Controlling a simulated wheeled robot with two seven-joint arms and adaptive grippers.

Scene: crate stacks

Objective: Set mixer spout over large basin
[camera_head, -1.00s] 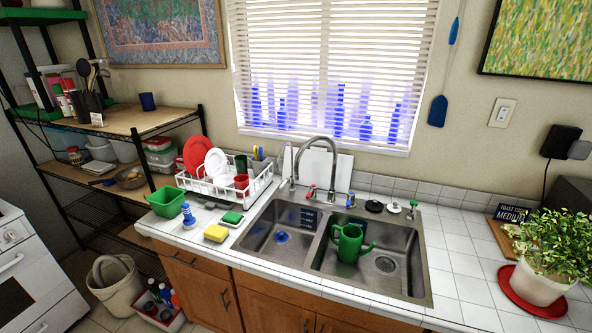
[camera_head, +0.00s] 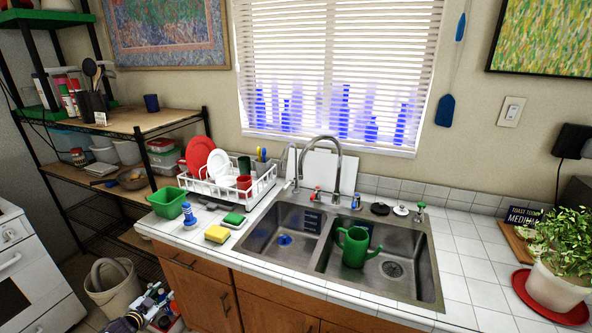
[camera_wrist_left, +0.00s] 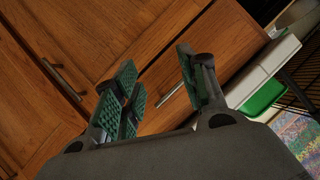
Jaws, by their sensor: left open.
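I cannot tell which basin the tip is over. The large basin (camera_head: 415,260) is on the right; the small basin (camera_head: 262,240) is on the left. A green watering can (camera_head: 354,247) stands in the large basin. My left gripper (camera_head: 142,310) is low at the bottom left, in front of the cabinets, far from the mixer. The left wrist view shows its fingers (camera_wrist_left: 160,92) apart and empty, facing wooden cabinet fronts. My right gripper is out of view.
A potted plant (camera_head: 555,290) stands at the right. Counter edge and cabinets (camera_head: 195,285) lie between my left gripper and the sink.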

